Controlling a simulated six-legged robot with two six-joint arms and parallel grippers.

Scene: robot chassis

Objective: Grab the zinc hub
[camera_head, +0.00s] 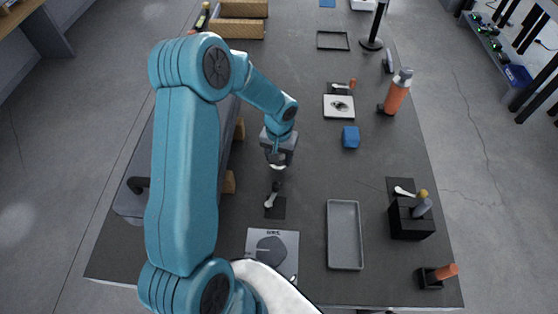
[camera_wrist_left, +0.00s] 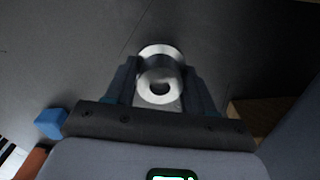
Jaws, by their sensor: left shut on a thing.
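The zinc hub (camera_wrist_left: 159,88) is a silvery ring-shaped part with a round bore, seen between the fingers in the left wrist view. My left gripper (camera_wrist_left: 162,95) is shut on it, with one finger on each side. In the head view my left gripper (camera_head: 278,163) points down over the dark table, and only a small pale bit of the hub shows under it. I cannot tell whether the hub touches the table. My right gripper is not in view.
A small dark pad (camera_head: 277,211) with a pale tool lies just in front of the gripper. A grey tray (camera_head: 345,235), a blue block (camera_head: 350,137), an orange bottle (camera_head: 396,93) and a black holder (camera_head: 410,218) stand to the right. Bare table lies between them.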

